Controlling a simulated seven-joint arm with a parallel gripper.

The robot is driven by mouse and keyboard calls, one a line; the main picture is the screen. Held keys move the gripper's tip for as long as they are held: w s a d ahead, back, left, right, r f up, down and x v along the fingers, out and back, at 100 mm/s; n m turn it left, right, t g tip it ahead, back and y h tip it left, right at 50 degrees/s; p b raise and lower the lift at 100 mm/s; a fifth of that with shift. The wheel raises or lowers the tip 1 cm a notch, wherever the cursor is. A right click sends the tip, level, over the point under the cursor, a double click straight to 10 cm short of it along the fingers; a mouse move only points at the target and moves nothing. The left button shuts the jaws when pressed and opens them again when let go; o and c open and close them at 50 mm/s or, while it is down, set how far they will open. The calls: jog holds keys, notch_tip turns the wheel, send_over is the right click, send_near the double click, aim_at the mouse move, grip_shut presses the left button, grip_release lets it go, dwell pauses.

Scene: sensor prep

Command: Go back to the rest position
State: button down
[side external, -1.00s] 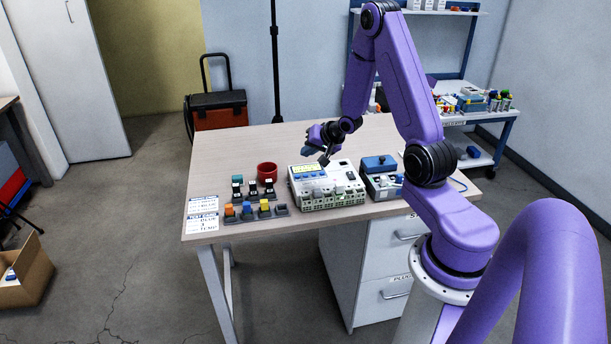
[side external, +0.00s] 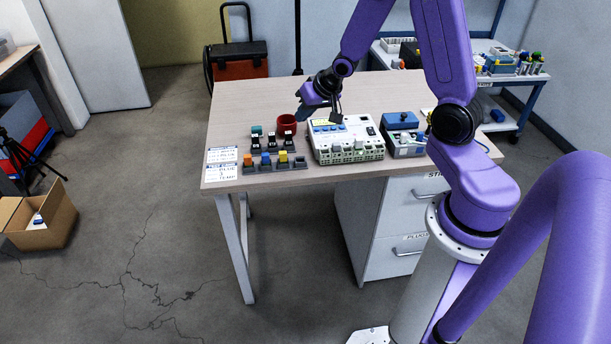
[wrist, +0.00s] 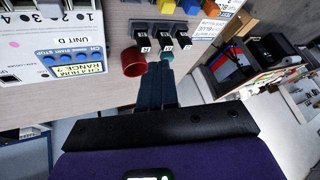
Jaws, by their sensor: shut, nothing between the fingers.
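My gripper (side external: 303,115) hangs above the far side of the table in the side external view, just behind the white device. Its dark blue-grey fingers are together with nothing between them and tilt down to the left.
The white device (side external: 348,143) with blue buttons stands mid-table. Left of it are the red cup (side external: 287,124), black blocks (side external: 271,142), a grey rack (side external: 262,167) of colored plugs and label cards (side external: 221,163). A blue-lidded box (side external: 400,121) stands right. The back-left tabletop is clear.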

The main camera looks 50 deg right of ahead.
jog(key=s+a+r+n+g, duration=0.1)
jog(key=s+a+r+n, duration=0.15)
jog(key=s+a, duration=0.2)
jog(key=s+a+r+n+g+y, duration=0.1)
jog(key=s+a+n, duration=0.2)
jog(key=a, duration=0.2)
jog(key=s+a+r+n+g, duration=0.1)
jog(key=s+a+r+n, duration=0.15)
jog(key=s+a, duration=0.2)
jog(key=s+a+r+n+g, duration=0.1)
jog(key=s+n, duration=0.3)
jog(key=s, duration=0.5)
jog(key=s+a+r+n+g, duration=0.1)
jog(key=s+r+n+g, duration=0.1)
jog(key=s+n, duration=0.3)
jog(key=s, duration=0.4)
jog(key=shift+a+g+h, duration=0.15)
jog(key=shift+g+h, duration=0.15)
jog(key=shift+h, duration=0.1)
jog(key=shift+r, duration=0.1)
